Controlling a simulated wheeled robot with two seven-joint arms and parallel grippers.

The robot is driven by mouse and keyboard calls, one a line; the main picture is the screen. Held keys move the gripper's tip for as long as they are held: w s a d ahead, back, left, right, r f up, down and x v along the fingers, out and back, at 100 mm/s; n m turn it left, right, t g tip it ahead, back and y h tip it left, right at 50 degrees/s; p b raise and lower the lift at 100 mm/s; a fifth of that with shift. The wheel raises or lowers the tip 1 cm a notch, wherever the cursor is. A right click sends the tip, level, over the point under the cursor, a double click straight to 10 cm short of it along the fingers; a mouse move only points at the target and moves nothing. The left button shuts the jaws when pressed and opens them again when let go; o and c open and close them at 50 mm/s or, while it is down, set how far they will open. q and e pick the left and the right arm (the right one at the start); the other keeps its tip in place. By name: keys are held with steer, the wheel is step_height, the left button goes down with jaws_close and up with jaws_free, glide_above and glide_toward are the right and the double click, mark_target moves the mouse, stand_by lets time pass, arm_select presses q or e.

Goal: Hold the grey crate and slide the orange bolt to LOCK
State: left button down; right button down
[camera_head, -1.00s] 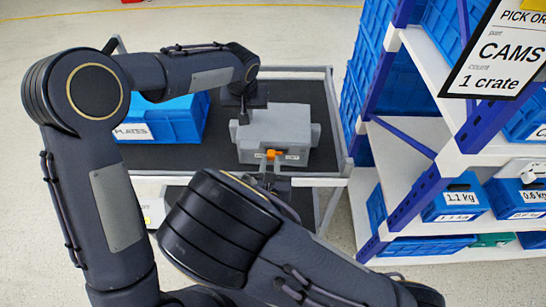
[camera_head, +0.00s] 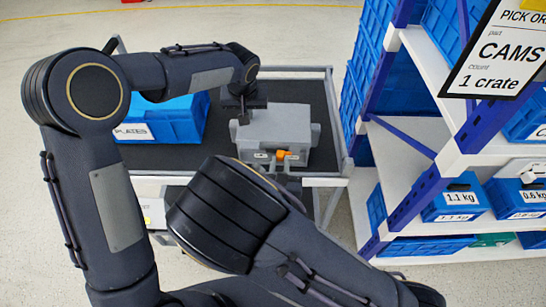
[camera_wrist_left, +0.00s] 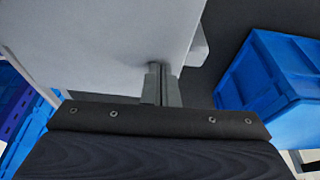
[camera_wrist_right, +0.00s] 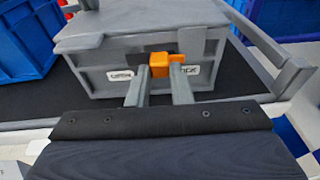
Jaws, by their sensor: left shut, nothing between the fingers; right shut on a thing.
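The grey crate (camera_head: 278,122) stands on the dark cart top, with two white labels on its front. The orange bolt (camera_head: 283,154) is on that front, between the labels, nearer the right one; it also shows in the right wrist view (camera_wrist_right: 160,66). The left label there appears to read OPEN; the right one is partly hidden by a finger. My right gripper (camera_wrist_right: 160,82) is shut on the bolt. My left gripper (camera_head: 243,117) is shut and empty at the crate's left part; in the left wrist view its fingertips (camera_wrist_left: 160,70) meet the light grey crate surface.
A blue crate (camera_head: 170,118) labelled PLATES stands left of the grey crate on the cart (camera_head: 225,162). A shelf rack (camera_head: 400,160) with blue bins is at the right. A pick order sign (camera_head: 495,50) hangs at top right. A cart rail runs behind the crates.

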arm_select(q)
steer(key=shift+s+f, duration=0.2)
steer(key=shift+f, duration=0.15)
arm_select(e)
steer(key=c, duration=1.3)
jaws_free()
steer(key=shift+s+a+r, duration=0.1)
steer(key=shift+s+r, duration=0.15)
steer(key=shift+s, duration=1)
steer(key=shift+s+a+r, duration=0.1)
steer(key=shift+s+r, duration=0.1)
steer(key=shift+s, duration=1)
arm_select(q)
steer(key=shift+w+r+p, duration=0.1)
steer(key=shift+r+p, duration=0.3)
steer(key=shift+r, duration=0.2)
steer(key=shift+w+r+p, duration=0.1)
steer(key=shift+r+p, duration=1.55)
steer(key=shift+r, duration=1.05)
arm_select(e)
step_height(320, 180, up, 4)
steer(key=shift+f, duration=0.1)
steer(key=shift+w+d, duration=0.1)
